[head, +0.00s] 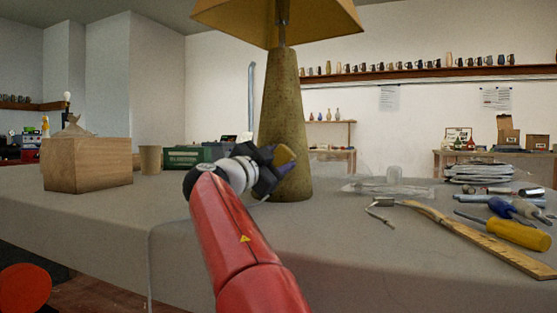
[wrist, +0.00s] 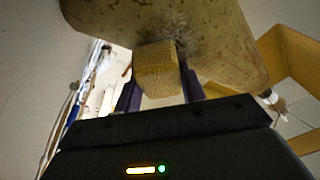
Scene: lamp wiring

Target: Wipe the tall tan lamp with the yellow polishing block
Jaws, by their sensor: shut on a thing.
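The tall tan lamp (head: 281,95) stands upright on the table, with a tapered speckled body and a yellowish shade (head: 310,15) above. My gripper (head: 277,163) is at the lower part of the lamp body, in front of it. It is shut on the yellow polishing block (head: 286,155). In the wrist view, the block (wrist: 158,70) sits between the two dark fingers, its far end against or very near the lamp body (wrist: 215,35). A greyish scuffed patch (wrist: 175,30) shows on the lamp just beyond the block. Exact contact is hard to tell.
A wooden box (head: 87,165), a tan cup (head: 150,159) and a green box (head: 190,157) stand left of the lamp. On the right lie a clear plastic package (head: 385,188), a wooden strip (head: 480,238) and a yellow-handled screwdriver (head: 515,232).

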